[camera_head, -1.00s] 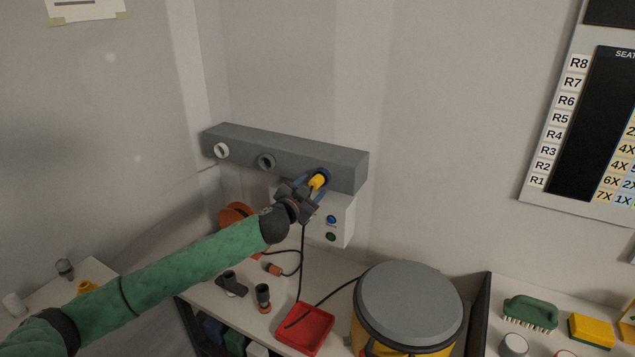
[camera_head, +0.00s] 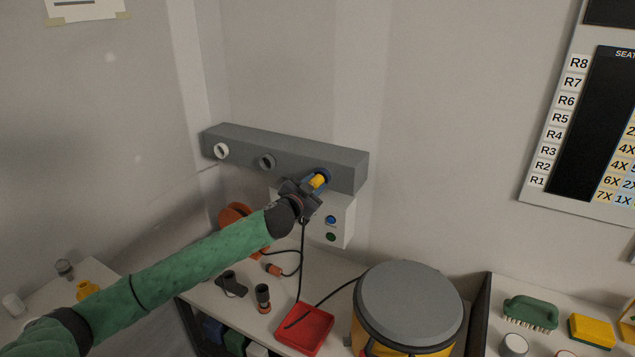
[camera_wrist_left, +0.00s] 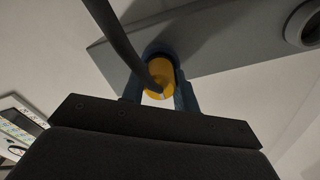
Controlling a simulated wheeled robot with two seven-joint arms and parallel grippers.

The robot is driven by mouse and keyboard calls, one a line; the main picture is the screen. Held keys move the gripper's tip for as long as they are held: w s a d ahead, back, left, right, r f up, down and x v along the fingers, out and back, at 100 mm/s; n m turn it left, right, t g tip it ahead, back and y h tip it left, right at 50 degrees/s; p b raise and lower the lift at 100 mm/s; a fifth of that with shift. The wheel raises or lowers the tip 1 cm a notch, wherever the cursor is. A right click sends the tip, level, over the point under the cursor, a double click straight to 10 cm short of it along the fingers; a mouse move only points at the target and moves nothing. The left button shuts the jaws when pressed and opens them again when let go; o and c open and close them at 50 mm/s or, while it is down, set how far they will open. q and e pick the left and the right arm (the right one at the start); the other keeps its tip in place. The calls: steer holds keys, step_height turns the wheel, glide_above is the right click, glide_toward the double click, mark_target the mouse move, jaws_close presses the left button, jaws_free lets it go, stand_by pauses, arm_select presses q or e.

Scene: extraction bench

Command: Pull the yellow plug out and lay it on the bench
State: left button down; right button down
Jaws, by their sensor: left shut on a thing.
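The yellow plug (camera_head: 319,181) sits at the blue-ringed socket at the right end of the grey wall rail (camera_head: 290,158). My left gripper (camera_head: 314,183) is shut on the plug, its fingers on either side of it. In the left wrist view the plug (camera_wrist_left: 160,76) shows between the blue fingers, with a dark cable running from it. The cable hangs down toward the bench (camera_head: 213,296). How deep the plug sits in the socket cannot be told. My right gripper is not in view.
Two other sockets (camera_head: 221,151) are on the rail. A white box with blue and green buttons (camera_head: 343,222) is below it. On the bench are a red tray (camera_head: 305,345), an orange connector (camera_head: 273,269), dark fittings (camera_head: 262,297) and a grey-lidded drum (camera_head: 410,300).

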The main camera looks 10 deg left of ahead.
arm_select(q)
steer(key=shift+s, duration=0.1)
steer(key=shift+s+a, duration=0.15)
steer(key=shift+s, duration=0.2)
steer(key=shift+v, duration=2.15)
